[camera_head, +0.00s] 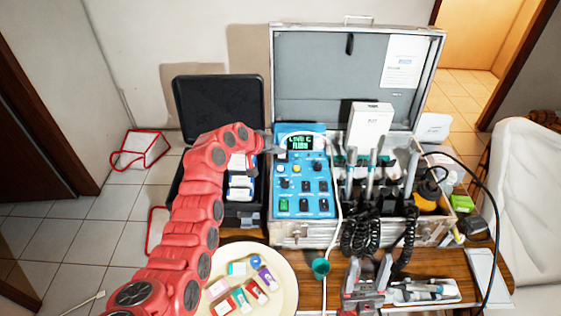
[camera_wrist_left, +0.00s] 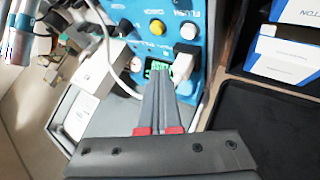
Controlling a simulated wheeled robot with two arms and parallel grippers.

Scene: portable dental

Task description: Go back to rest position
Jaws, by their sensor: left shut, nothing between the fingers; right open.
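My left gripper (camera_head: 277,148) reaches in over the black case to the upper left edge of the blue control panel (camera_head: 303,208). In the left wrist view my left gripper (camera_wrist_left: 155,75) is shut with nothing between its fingers. Its tips overlap the panel's lit green display (camera_wrist_left: 158,68); I cannot tell whether they touch it. The display (camera_head: 300,142) is also lit in the head view. My right gripper (camera_head: 368,283) is open and empty, low in the head view beside a metal tray.
The open metal case (camera_head: 357,30) holds the panel and several handpieces (camera_head: 372,165) with coiled black cords. A black case (camera_head: 218,88) stands open to the left. A round cream tray (camera_head: 283,262) with small boxes and a metal tray (camera_head: 425,290) stand in front on the wooden table.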

